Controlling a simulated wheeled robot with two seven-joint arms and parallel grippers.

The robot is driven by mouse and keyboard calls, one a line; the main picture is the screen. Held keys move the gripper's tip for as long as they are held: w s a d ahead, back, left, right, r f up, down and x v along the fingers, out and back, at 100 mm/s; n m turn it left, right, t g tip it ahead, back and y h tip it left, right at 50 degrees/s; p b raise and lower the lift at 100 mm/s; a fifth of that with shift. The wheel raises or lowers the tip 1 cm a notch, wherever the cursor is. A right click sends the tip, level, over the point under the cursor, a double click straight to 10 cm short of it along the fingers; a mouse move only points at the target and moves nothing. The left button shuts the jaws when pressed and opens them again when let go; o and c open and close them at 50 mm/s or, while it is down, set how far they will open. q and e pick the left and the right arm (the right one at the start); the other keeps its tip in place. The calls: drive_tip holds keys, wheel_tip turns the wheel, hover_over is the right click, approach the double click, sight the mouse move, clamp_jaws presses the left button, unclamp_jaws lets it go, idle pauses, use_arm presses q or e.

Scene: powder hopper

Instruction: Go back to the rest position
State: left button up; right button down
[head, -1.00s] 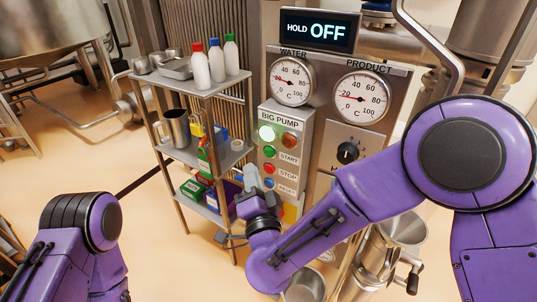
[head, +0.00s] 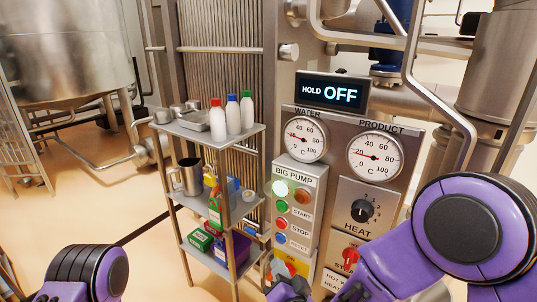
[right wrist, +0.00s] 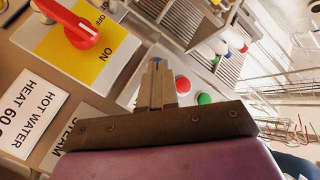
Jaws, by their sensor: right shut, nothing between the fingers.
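My right gripper (head: 280,268) is at the bottom of the head view, in front of the lower left of the control panel; my arm crops much of it. In the right wrist view its fingers (right wrist: 156,75) are together and empty. A yellow plate (right wrist: 85,22) with a red rotary handle (right wrist: 78,26) lies to the upper left of the fingers there. Whether the fingers touch anything is hard to tell, but a gap to the panel seems to show. My left arm shows only as a rounded purple and black link at lower left; its gripper is out of frame.
The big pump button box (head: 302,172) has a lit green lamp (head: 280,188). The display (head: 331,93) reads HOLD OFF. A shelf rack (head: 262,128) with bottles (head: 233,115) and a metal jug (head: 190,177) stands just left of the panel. Open floor (head: 90,210) lies farther left.

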drive_tip(key=s+d+f+g+h, duration=0.3)
drive_tip(key=s+d+f+g, duration=0.15)
drive_tip(key=d+f, duration=0.7)
drive_tip(key=s+d+f+g+h, duration=0.1)
drive_tip(key=s+d+f+g, duration=0.1)
drive_tip(key=s+d+f, duration=0.3)
drive_tip(key=s+d+f+g+h, duration=0.1)
drive_tip(key=s+d+f+g, duration=0.2)
drive_tip(key=s, duration=0.8)
drive_tip(key=s+d+f+g+h, duration=0.1)
drive_tip(key=s+d+f+g, duration=0.2)
drive_tip(key=s+d+f, duration=0.4)
drive_tip(key=shift+s+f+h, duration=0.4)
drive_tip(key=shift+s+f, duration=0.2)
drive_tip(key=shift+d, duration=0.1)
